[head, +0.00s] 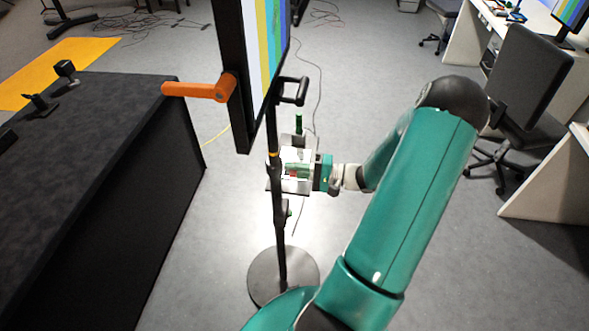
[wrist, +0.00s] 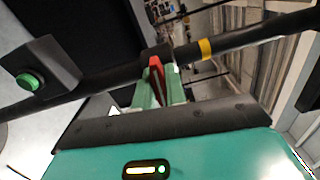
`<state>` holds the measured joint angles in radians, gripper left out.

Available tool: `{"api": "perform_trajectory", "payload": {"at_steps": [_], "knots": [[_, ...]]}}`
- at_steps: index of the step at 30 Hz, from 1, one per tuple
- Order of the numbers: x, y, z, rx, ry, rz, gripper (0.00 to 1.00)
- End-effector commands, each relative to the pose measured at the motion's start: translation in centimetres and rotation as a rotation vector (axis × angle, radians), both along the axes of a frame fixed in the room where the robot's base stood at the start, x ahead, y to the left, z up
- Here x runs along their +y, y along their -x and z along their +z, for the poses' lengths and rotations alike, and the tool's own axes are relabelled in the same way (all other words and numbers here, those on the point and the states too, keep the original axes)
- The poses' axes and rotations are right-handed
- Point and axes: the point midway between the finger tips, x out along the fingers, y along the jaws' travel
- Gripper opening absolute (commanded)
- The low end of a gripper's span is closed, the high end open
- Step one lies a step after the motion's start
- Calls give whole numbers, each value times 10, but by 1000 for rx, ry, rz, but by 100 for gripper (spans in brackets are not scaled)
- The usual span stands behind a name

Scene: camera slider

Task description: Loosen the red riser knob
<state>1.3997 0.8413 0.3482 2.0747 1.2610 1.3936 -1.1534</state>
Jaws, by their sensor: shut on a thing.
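The red riser knob (wrist: 156,64) shows in the wrist view between the pale green fingers of my gripper (wrist: 158,86), beside a black pole (wrist: 110,73). The fingers are shut on the knob, which is partly hidden by them. In the head view, my gripper (head: 294,171) reaches in from the right to the upright black stand (head: 279,222). Only a small red patch of the knob (head: 293,174) shows there. A yellow band (wrist: 205,48) marks the pole close to the knob.
A colour-bar screen (head: 265,50) with an orange handle (head: 200,90) stands above my gripper. A green knob (wrist: 28,82) sits on a dark bracket at the left in the wrist view. A black-covered table (head: 90,170) is at left. The stand's round base (head: 262,281) rests on grey floor.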

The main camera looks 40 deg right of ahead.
Motion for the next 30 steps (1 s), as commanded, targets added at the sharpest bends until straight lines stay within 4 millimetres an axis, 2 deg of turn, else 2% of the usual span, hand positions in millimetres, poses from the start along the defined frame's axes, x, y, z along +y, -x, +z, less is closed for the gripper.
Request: {"api": "perform_trajectory", "payload": {"at_steps": [9,23,24,26,27,30], "knots": [[0,0,0,-66,82,1,0],[0,0,0,-74,94,1,0],[0,0,0,-73,93,1,19],[0,0,0,-73,93,1,30],[0,0,0,-73,93,1,35],[0,0,0,-71,93,1,35]]}}
